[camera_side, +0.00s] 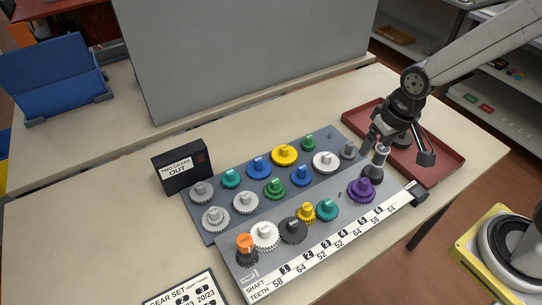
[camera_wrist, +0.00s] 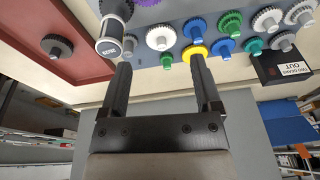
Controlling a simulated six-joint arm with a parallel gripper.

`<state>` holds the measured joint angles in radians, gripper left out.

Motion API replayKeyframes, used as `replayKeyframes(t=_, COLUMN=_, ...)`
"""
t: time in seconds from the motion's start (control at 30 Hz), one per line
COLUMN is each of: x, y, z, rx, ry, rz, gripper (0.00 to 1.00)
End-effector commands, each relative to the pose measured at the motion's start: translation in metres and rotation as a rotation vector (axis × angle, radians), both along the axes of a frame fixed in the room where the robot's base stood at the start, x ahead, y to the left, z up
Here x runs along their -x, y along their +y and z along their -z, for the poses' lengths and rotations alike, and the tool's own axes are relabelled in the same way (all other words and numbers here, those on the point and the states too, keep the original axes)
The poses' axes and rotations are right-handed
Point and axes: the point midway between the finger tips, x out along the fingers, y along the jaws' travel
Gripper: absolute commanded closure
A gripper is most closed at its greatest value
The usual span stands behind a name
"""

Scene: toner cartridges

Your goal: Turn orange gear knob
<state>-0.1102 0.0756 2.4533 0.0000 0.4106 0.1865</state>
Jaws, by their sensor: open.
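The orange knob (camera_side: 244,240) stands upright on a dark gear (camera_side: 247,257) at the near left end of the grey gear board (camera_side: 240,285), beside the START label. It is outside the wrist view. My gripper (camera_side: 397,150) is at the opposite, right end, above the red tray's edge and well apart from the knob. In the wrist view my gripper (camera_wrist: 160,58) shows two dark fingers spread apart with nothing between them.
Near my gripper stand a grey labelled cylinder (camera_side: 375,165) and a purple gear (camera_side: 361,190). Several coloured gears fill the board. A red tray (camera_side: 440,165) holds a grey gear (camera_wrist: 57,46). A black sign block (camera_side: 182,167) stands behind.

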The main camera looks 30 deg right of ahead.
Motion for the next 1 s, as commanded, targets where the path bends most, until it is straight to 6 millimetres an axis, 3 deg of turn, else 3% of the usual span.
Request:
replayKeyframes(t=0.2, x=-0.03, y=0.067, z=0.0, rx=-0.04, ry=0.057, rz=0.102, gripper=0.19)
replayKeyframes(t=0.43, x=-0.043, y=0.152, z=0.003, rx=-0.058, ry=0.121, rz=0.235, gripper=0.19)
replayKeyframes(t=0.7, x=-0.028, y=0.254, z=0.011, rx=-0.048, ry=0.18, rz=0.394, gripper=0.19)
replayKeyframes(t=0.8, x=-0.018, y=0.283, z=0.014, rx=-0.04, ry=0.191, rz=0.443, gripper=0.19)
replayKeyframes(t=1.0, x=-0.005, y=0.313, z=0.017, rx=-0.031, ry=0.201, rz=0.502, gripper=0.19)
